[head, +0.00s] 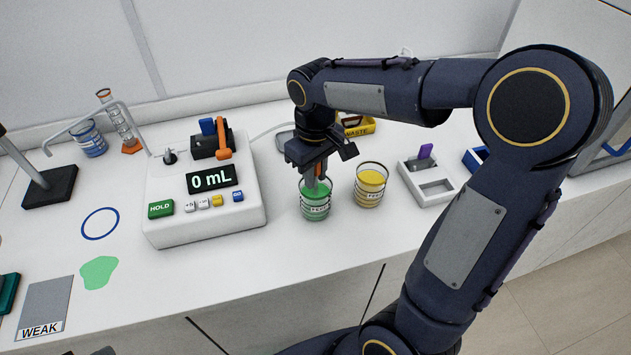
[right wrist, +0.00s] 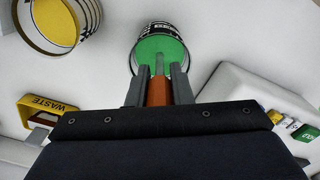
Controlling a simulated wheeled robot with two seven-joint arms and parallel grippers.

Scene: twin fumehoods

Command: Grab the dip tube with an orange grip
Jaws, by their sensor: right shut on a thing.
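The dip tube with an orange grip (right wrist: 159,92) shows in the right wrist view between the two fingers of my right gripper (right wrist: 160,86). My right gripper is shut on the orange grip. The grey tube below the grip points into a beaker of green liquid (right wrist: 160,52). In the head view, my right gripper (head: 318,170) is just above the green beaker (head: 315,205), and a bit of orange shows between its fingers. How deep the tube's tip reaches is hidden. My left gripper is not in view.
A beaker of yellow liquid (head: 370,186) stands close to the right of the green one. The dispenser (head: 205,212) reading 0 mL is to the left. A yellow waste tray (head: 360,128) is behind. A grey-white holder (head: 425,180) with a purple piece stands further right.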

